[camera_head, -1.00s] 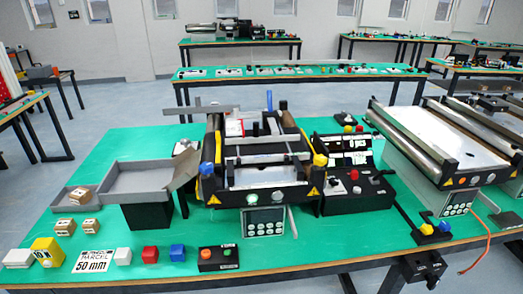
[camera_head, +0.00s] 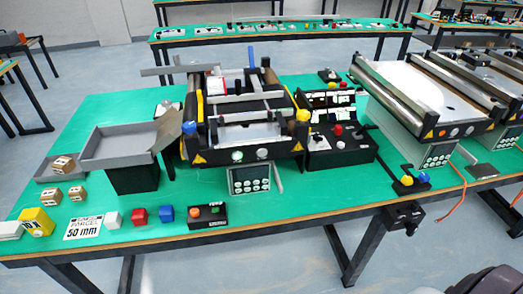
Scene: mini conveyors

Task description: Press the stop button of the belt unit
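The belt unit (camera_head: 245,175) stands in the middle of the green table, with yellow warning triangles, two round front buttons and a keypad panel below. In front of it, near the table's front edge, lies a small black button box (camera_head: 207,223). It carries an orange-red button (camera_head: 194,212) and a green button (camera_head: 215,210). Right of the belt unit is a black control box (camera_head: 340,158) with a red knob (camera_head: 338,130). I cannot read which button is marked stop. Neither of my grippers is in view.
A grey tray (camera_head: 100,152) holds no parcel. A second conveyor (camera_head: 425,95) stands right. A dark shape shows at the bottom right corner.

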